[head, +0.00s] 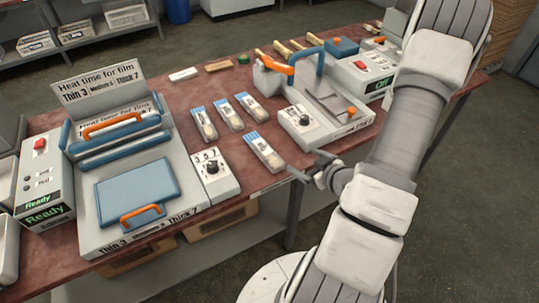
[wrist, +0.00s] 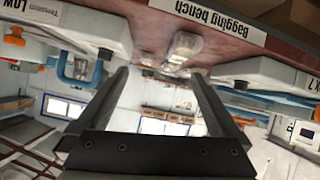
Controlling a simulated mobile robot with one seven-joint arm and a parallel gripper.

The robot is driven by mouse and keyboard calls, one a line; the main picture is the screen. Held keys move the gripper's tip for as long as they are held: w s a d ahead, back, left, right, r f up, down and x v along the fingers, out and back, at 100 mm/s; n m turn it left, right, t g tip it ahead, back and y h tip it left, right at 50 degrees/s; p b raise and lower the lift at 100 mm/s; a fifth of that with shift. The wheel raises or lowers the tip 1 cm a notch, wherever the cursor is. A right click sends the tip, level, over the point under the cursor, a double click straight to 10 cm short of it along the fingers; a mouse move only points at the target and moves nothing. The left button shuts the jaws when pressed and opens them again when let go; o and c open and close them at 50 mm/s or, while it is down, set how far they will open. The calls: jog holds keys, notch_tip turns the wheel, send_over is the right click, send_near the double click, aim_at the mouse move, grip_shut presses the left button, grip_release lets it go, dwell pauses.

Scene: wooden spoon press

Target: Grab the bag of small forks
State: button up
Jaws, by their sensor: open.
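Several small clear bags with blue-and-white tops lie on the red-brown bench. Three are in a row: the left bag (head: 203,122), the middle bag (head: 228,114) and the right bag (head: 252,107). Another bag (head: 265,151) lies nearer the front edge. Their contents are too small to tell which holds small forks. My gripper (head: 304,165) is open and empty at the bench's front edge, just right of the nearest bag and apart from it. The wrist view is upside down; a clear bag (wrist: 186,46) shows beyond my open fingers (wrist: 159,75).
A heat press (head: 137,190) with a blue plate and its dial box (head: 214,175) stand left of the bags. A grey machine with a blue handle (head: 325,120) stands close on the right. A "Bagging bench" label (wrist: 208,20) is on the front edge. Bench is bare between the bags.

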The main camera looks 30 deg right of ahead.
jog(key=shift+m+t+y, duration=0.6)
jog(key=w+a+f+b, duration=0.1)
jog(key=w+b, duration=0.1)
jog(key=b, duration=0.2)
jog(key=w+a+f+b, duration=0.2)
jog(key=b, duration=0.2)
jog(key=shift+w+f+b, duration=0.15)
jog(key=shift+f+b, duration=0.15)
jog(key=shift+b, duration=0.05)
jog(key=shift+w+b, duration=0.1)
jog(key=shift+b, duration=0.35)
jog(key=b, duration=0.4)
jog(key=shift+w+a+f+b, duration=0.25)
jog(key=shift+w+f+b, duration=0.1)
jog(key=shift+b, duration=0.05)
